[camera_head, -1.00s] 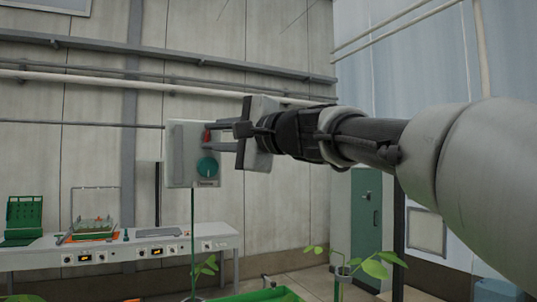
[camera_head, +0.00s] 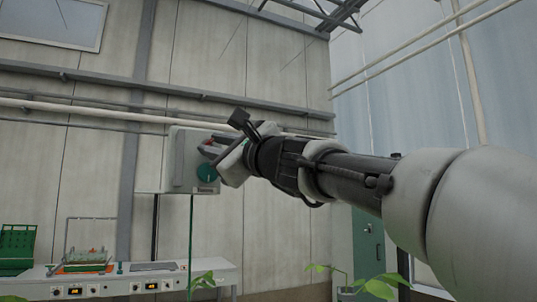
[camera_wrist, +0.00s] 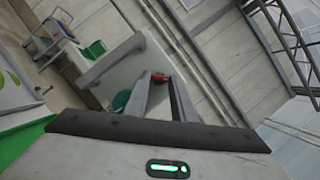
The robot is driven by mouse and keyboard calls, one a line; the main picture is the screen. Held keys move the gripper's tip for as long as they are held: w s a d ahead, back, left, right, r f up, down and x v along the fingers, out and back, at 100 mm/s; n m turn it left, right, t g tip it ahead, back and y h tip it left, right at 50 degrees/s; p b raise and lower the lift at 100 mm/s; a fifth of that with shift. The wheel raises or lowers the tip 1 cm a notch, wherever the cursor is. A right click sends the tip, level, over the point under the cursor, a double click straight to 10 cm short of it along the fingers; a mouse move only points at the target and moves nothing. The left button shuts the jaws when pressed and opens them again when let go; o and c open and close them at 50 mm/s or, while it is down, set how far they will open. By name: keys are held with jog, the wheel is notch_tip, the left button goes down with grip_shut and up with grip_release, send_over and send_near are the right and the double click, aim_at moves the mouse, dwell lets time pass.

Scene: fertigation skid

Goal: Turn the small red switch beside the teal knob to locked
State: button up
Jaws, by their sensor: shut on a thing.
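The small red switch (camera_wrist: 159,77) is on the face of a light grey panel box (camera_head: 178,160), above the teal knob (camera_head: 207,174). In the wrist view the teal knob (camera_wrist: 121,99) shows partly, behind the left finger. My gripper (camera_wrist: 161,84) is at the box and its two fingers are closed on the red switch, one on each side. In the head view my gripper (camera_head: 208,150) is tilted and covers most of the switch. The exact angle of the switch is hard to read.
A white bench (camera_head: 110,282) with a green rack (camera_head: 17,245) and a tray stands at the lower left. Plants (camera_head: 375,287) rise at the bottom right, before a green cabinet (camera_head: 368,240). Pipes run along the wall behind the box.

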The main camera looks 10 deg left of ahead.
dwell(0.4)
jog(key=o, duration=1.1)
jog(key=shift+c, duration=0.2)
jog(key=b+v, duration=0.2)
jog(key=v, duration=1.5)
jog(key=shift+s, duration=0.2)
jog(key=shift+d+f, duration=0.1)
jog(key=shift+f, duration=0.05)
